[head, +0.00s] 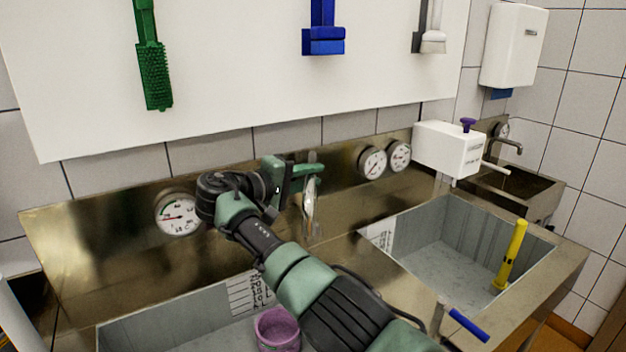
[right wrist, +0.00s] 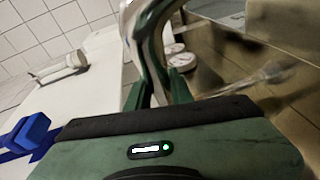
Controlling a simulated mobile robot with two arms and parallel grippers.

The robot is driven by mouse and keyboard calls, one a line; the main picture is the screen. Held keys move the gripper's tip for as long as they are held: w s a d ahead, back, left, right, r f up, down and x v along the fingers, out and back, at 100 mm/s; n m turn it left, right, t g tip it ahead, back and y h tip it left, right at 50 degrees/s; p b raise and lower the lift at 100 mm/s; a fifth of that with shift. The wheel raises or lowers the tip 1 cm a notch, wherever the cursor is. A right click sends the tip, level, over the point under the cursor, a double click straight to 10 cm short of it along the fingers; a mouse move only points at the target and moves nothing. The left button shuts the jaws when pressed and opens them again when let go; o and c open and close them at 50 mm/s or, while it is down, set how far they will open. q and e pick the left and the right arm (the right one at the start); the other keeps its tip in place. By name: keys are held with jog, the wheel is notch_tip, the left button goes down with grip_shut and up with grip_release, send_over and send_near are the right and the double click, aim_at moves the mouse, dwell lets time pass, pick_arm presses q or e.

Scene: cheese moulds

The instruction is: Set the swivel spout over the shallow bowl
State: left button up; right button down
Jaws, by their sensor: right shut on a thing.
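The swivel spout (head: 309,211) is a shiny metal pipe at the back of the steel sink unit, in front of the divider between two basins. My right gripper (head: 297,178) is shut on its upper part; the green fingers also show on either side of the pipe (right wrist: 152,50) in the right wrist view. The left basin (head: 185,322) holds a purple mould and is cut off by the lower frame edge. The right basin (head: 452,215) holds a yellow tube. I cannot tell which one is the shallow bowl. My left gripper is out of view.
Dial gauges (head: 178,215) sit on the steel backsplash. A purple mould (head: 278,330) and a yellow tube (head: 511,255) stand in the basins. A blue-handled lever (head: 468,324) is at the front. Brushes hang above. My right arm crosses over the left basin and hides part of the divider.

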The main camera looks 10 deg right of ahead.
jog(key=shift+a, duration=0.1)
dwell(0.5)
jog(key=c, duration=1.3)
grip_release()
jog(key=shift+w, duration=0.1)
jog(key=shift+o, duration=0.2)
